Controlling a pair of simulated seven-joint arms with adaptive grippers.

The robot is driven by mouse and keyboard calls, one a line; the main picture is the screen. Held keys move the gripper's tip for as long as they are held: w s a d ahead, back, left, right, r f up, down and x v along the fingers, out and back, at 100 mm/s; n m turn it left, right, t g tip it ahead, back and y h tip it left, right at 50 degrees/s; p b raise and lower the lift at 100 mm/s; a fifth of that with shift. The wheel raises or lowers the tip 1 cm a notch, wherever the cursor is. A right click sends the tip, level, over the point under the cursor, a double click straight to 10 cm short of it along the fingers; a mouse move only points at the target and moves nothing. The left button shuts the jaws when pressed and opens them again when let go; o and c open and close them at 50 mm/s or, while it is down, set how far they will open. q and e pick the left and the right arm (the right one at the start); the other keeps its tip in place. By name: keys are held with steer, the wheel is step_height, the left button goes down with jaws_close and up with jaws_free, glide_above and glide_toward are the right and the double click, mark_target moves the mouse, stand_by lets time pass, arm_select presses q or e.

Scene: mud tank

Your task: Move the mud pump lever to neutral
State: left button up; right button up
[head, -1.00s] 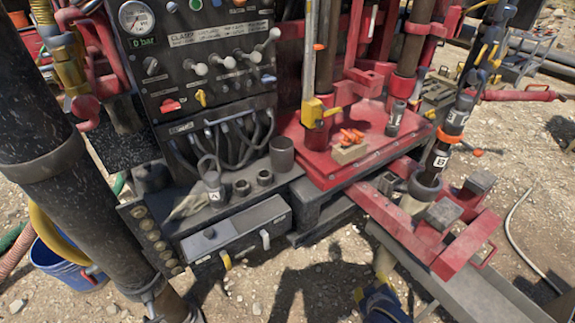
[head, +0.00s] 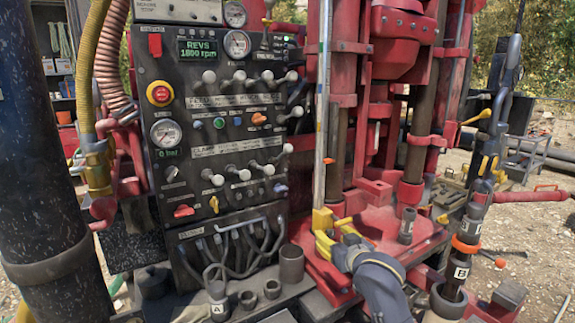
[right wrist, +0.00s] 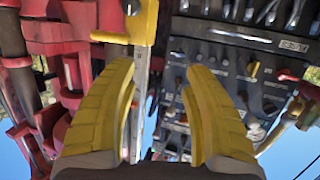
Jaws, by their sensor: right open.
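The control panel (head: 225,140) stands at centre left in the head view, with an upper row of white-knobbed levers (head: 240,76) and a lower row (head: 243,174). Labels are too small to read, so I cannot tell which lever is the mud pump's. My right gripper (head: 333,233) is right of and below the panel, in front of the red deck, apart from the levers. In the right wrist view my right gripper (right wrist: 165,115) has its yellow fingers spread with nothing held. The panel (right wrist: 235,65) appears upside down beyond them. My left gripper is out of view.
A yellow block (right wrist: 128,25) on an upright rail (head: 322,110) stands close to the right gripper. Red rig columns (head: 415,130) rise to the right. A dark pipe (head: 45,170) stands at left. Grey cables (head: 235,240) hang below the panel.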

mark_target(290, 151)
steer(key=w+a+r+t+y, duration=0.1)
steer(key=w+a+r+y, duration=0.15)
steer(key=r, duration=0.75)
steer(key=w+a+r+y, duration=0.1)
steer(key=w+a+r, duration=0.2)
steer(key=r, duration=0.7)
steer(key=x, duration=1.7)
jaws_close()
